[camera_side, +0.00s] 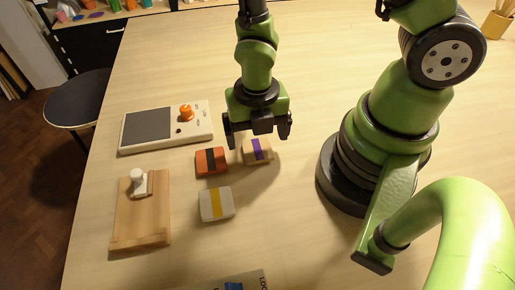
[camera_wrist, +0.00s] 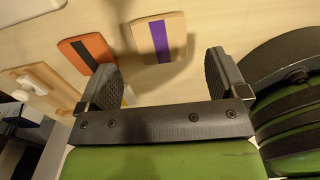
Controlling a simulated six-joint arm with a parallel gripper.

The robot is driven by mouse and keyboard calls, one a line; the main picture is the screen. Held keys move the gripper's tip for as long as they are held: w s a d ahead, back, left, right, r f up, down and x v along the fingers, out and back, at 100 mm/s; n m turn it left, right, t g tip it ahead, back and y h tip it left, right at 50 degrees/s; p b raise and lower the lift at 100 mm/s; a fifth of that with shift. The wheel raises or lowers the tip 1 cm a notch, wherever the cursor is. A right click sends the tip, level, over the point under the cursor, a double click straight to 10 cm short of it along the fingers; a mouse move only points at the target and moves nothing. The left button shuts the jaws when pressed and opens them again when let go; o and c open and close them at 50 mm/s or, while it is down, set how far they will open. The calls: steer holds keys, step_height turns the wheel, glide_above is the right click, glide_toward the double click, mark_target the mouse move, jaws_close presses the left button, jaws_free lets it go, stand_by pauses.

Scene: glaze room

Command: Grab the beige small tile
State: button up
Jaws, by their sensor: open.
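The beige small tile (camera_side: 257,151) with a purple stripe lies on the table below my gripper in the side view. In the wrist view the beige tile (camera_wrist: 158,38) shows at the top, ahead of and between the spread fingers. My gripper (camera_side: 257,133) is open and empty, and it hangs above the tile. Its two dark fingers (camera_wrist: 166,75) show wide apart in the wrist view. I see no contact between the fingers and the tile.
An orange tile with a black stripe (camera_side: 211,161) lies just left of the beige one. A whitish tile with a yellow stripe (camera_side: 216,203) lies nearer the front. A device with an orange knob (camera_side: 187,113) and a wooden board (camera_side: 141,210) stand left.

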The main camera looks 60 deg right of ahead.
mark_target(257, 149)
steer(key=shift+d+f, duration=0.1)
steer(key=shift+f, duration=2)
steer(key=c, duration=1)
steer(key=shift+c, duration=0.2)
steer(key=shift+r, duration=0.1)
